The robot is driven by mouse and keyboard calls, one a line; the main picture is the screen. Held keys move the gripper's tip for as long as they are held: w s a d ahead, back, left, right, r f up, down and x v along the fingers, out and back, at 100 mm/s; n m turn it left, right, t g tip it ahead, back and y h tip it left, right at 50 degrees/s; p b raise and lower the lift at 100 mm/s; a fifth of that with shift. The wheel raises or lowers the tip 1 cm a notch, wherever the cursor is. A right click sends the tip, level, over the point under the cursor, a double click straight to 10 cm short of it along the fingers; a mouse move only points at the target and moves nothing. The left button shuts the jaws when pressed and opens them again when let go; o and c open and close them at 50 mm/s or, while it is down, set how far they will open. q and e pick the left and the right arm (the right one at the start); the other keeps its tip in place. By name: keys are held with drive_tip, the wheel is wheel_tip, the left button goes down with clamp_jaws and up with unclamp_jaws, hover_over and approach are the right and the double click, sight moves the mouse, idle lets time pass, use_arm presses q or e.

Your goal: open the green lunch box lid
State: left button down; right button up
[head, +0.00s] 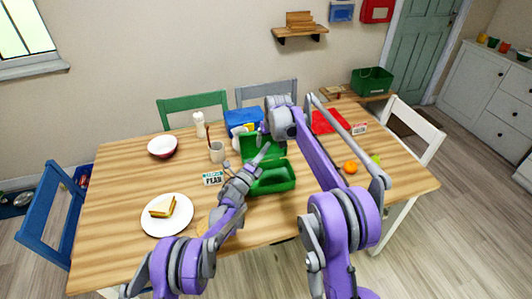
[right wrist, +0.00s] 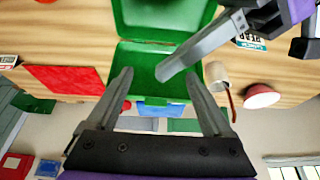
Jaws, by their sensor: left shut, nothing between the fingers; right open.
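The green lunch box (head: 275,180) stands open in the middle of the table, its tray toward me. Its lid (head: 249,146) is raised at the back; the hinge line shows in the right wrist view, with the tray (right wrist: 165,14) above and the lid (right wrist: 138,62) below. My left gripper (head: 264,152) is shut and empty, its fingers reaching over the box in front of the lid; I cannot tell if they touch it. My right gripper (right wrist: 158,70) is open and empty, facing the lid. In the head view its fingers are mostly hidden by the arm.
A white mug (head: 217,152), a small sign (head: 213,178) and a plate with a sandwich (head: 180,223) are left of the box. A blue item (head: 240,117) sits behind it. An orange (head: 351,167) and a red mat (head: 328,122) are to the right.

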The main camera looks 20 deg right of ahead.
drive_tip(key=v, duration=1.1)
drive_tip(key=s+a+r, duration=0.2)
drive_tip(key=s, duration=0.9)
use_arm(q)
drive_tip(key=shift+s+f+b, duration=0.7)
drive_tip(key=shift+s+b, duration=0.35)
drive_tip(key=shift+b, duration=0.05)
use_arm(e)
drive_tip(key=s+a+f, duration=0.1)
drive_tip(key=s+f, duration=0.4)
drive_tip(key=s, duration=0.5)
drive_tip(key=s+f, duration=0.6)
drive_tip(key=s, duration=0.4)
drive_tip(key=s+a+f, duration=0.1)
drive_tip(key=s+f, duration=0.5)
drive_tip(key=s, duration=0.5)
drive_tip(key=shift+a+t, duration=0.3)
drive_tip(key=shift+a, duration=0.05)
use_arm(q)
drive_tip(key=shift+s, duration=0.1)
use_arm(e)
drive_tip(key=shift+s, duration=0.1)
use_arm(q)
drive_tip(key=shift+a, duration=0.1)
